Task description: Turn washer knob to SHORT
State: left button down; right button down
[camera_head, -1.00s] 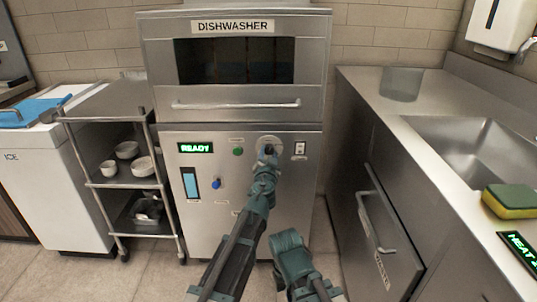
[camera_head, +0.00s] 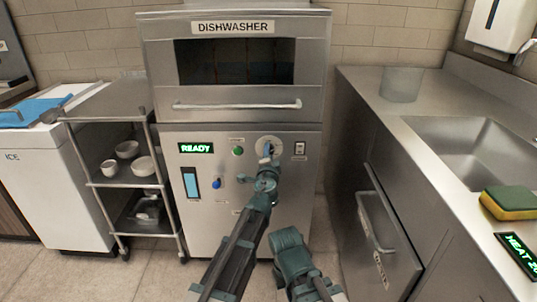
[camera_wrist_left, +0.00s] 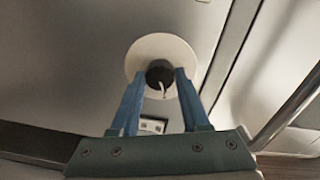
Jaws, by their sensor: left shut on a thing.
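The washer knob (camera_wrist_left: 159,76) is a small dark knob with a pale pointer, in the middle of a round light dial plate (camera_wrist_left: 150,47). In the head view the dial plate (camera_head: 262,142) is on the right part of the dishwasher's front panel. My left gripper (camera_head: 267,157) is at the dial and partly hides the knob. In the left wrist view its two blue fingers (camera_wrist_left: 158,84) lie on either side of the knob, shut on it. Marks on the dial are too small to read. My right arm shows low in the middle; its fingers are not visible.
The dishwasher (camera_head: 230,108) has a green READY display (camera_head: 195,148), a green button (camera_head: 238,151), a blue knob (camera_head: 216,183) and a switch (camera_head: 300,149). A cart (camera_head: 112,184) with bowls stands left. A counter with a sink (camera_head: 470,150) and sponge (camera_head: 510,203) stands right.

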pick_arm(q)
jog(key=shift+s+m, duration=0.1)
jog(key=shift+m, duration=0.4)
jog(key=shift+c, duration=1.9)
grip_release()
